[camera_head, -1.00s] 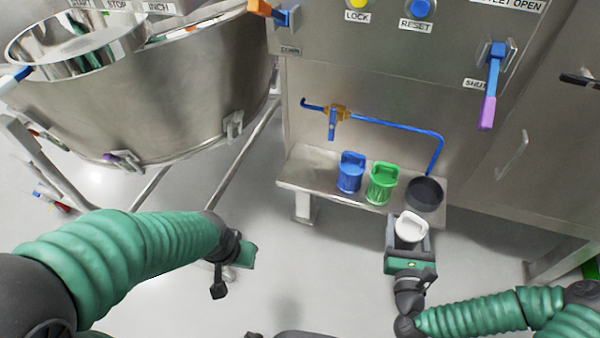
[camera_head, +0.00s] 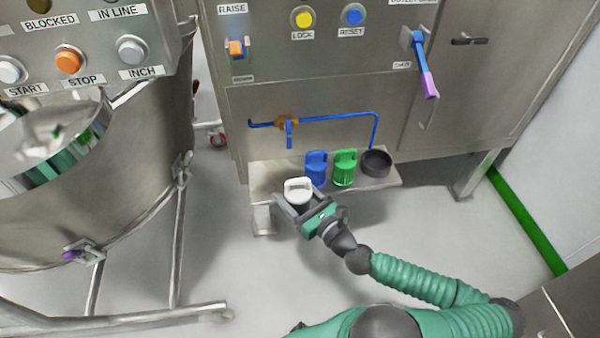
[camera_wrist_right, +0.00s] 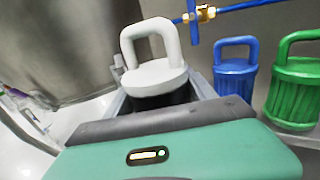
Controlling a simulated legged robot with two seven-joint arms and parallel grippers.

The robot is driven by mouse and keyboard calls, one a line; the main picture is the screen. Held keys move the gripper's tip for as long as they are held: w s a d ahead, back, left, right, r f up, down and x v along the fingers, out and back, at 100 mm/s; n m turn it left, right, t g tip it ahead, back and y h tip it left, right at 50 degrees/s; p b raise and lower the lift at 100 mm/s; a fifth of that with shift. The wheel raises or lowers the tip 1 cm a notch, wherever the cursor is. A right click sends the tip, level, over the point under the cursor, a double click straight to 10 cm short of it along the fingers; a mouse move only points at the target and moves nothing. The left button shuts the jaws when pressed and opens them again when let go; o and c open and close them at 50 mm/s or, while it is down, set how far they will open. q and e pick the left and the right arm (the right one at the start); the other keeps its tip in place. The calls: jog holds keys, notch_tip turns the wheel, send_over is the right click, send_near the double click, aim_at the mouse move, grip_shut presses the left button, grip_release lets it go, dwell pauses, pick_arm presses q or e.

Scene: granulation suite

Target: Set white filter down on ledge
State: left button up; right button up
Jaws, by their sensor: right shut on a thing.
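The white filter (camera_head: 298,188) has a loop handle on top and stands upright in the jaws of my right gripper (camera_head: 300,203). It is at the front left part of the steel ledge (camera_head: 265,172) in the head view. In the right wrist view the filter (camera_wrist_right: 155,72) sits between the fingers, its lower part hidden by the gripper. I cannot tell whether its base touches the ledge. The blue filter (camera_head: 316,168) and green filter (camera_head: 345,167) stand on the ledge to its right. My left gripper is out of view.
A black round cup (camera_head: 376,163) stands at the ledge's right end. A blue pipe with a brass valve (camera_head: 287,122) runs above the ledge. A large steel vessel (camera_head: 100,170) on a tubular frame stands at left. The ledge's left end is clear.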

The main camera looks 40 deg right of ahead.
jog(key=shift+w+d+r, duration=0.15)
jog(key=shift+w+r, duration=0.1)
jog(key=shift+r, duration=0.1)
jog(key=w, duration=0.5)
jog(key=w+f+b, duration=0.1)
jog(key=w, duration=0.4)
jog(key=w+a+f+b, duration=0.1)
jog(key=w, duration=0.4)
notch_tip(320, 180, down, 4)
jog(key=shift+r+b, duration=0.2)
jog(key=shift+b, duration=1.05)
jog(key=shift+r, duration=0.15)
jog(key=o, duration=1.5)
jog(key=shift+s, duration=0.1)
